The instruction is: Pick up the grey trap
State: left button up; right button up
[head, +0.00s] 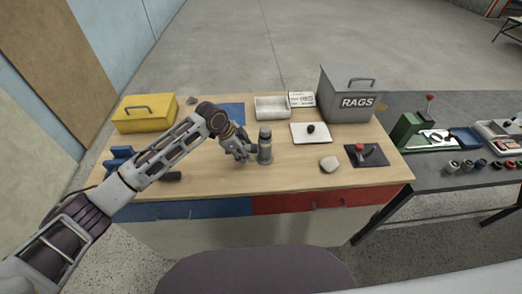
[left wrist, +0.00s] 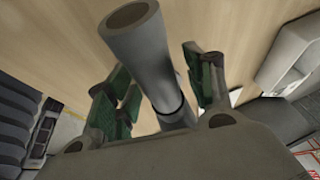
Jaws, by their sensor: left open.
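The grey trap (head: 265,147) stands upright on the wooden bench, a grey cylinder with a darker band near its top. My left gripper (head: 245,152) is just to its left, low over the bench. In the left wrist view, the trap (left wrist: 145,50) is a smooth grey tube with an open round end. It lies between the two dark green-padded fingers of my left gripper (left wrist: 157,80), with space visible on the sides. The gripper is open; whether a finger touches the trap cannot be told. The trap's far end is hidden behind the gripper body. My right gripper is not in view.
A yellow box (head: 145,121), white tray (head: 271,114), white board (head: 311,140) and grey RAGS bin (head: 347,103) stand behind. The bench front is mostly clear.

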aim_at(245, 146)
pick_arm(q)
jog(key=shift+c, duration=0.4)
grip_shut()
jog(key=shift+r, duration=0.1)
jog(key=shift+r+b, duration=0.1)
jog(key=shift+b, duration=0.2)
jog(key=shift+r, duration=0.25)
notch_tip(245, 146, up, 8)
jog(key=shift+f+b, duration=0.1)
jog(key=shift+b, duration=0.35)
jog(key=shift+r, duration=0.95)
jog(key=shift+f, duration=0.2)
